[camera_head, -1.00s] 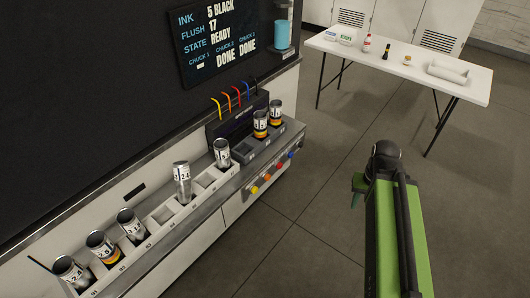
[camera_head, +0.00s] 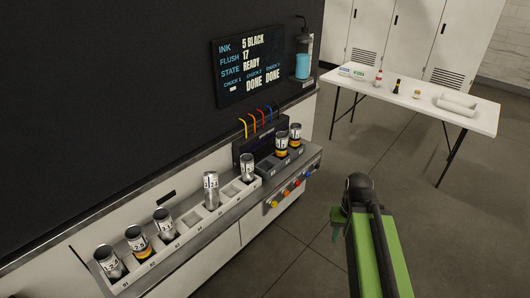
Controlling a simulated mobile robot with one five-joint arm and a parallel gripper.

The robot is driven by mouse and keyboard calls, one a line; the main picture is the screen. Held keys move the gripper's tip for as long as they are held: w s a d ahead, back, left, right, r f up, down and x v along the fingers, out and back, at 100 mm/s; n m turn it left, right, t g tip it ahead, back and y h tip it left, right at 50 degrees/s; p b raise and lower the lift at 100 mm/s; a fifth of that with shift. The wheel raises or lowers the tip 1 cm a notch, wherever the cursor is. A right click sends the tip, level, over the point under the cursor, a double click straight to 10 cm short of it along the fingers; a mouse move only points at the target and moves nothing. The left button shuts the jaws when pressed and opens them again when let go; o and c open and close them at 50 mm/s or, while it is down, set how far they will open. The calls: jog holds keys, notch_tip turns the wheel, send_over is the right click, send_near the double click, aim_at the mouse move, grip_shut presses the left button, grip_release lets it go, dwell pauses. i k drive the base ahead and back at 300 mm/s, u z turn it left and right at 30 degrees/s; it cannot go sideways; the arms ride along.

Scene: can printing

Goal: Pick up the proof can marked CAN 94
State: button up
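Several silver cans stand in a sloped rack (camera_head: 188,222) along the machine. From the near end they are a can (camera_head: 110,262), a yellow-banded can (camera_head: 138,240), a can (camera_head: 164,223), a taller-standing can (camera_head: 211,190) and a can (camera_head: 247,168). Two more yellow-banded cans (camera_head: 281,145) (camera_head: 295,135) stand in the chuck block at the far end. Their printed numbers are too small to read surely, so I cannot tell which is CAN 94. My gripper (camera_head: 337,228) is to the right of the rack, over the floor, away from all cans; its finger gap is unclear.
A display (camera_head: 250,68) reads 5 BLACK, 17, READY, with two chucks DONE. Coloured buttons (camera_head: 286,194) line the machine's front. A white table (camera_head: 430,102) with bottles and a tray stands at the back right. Open floor lies between. Some rack slots are empty.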

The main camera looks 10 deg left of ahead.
aim_at(280, 137)
jog(key=u, duration=0.5)
jog(key=i, duration=1)
jog(key=k, duration=0.6)
jog(key=u, duration=3.55)
jog(key=k, duration=1.7)
jog(key=z, duration=0.1)
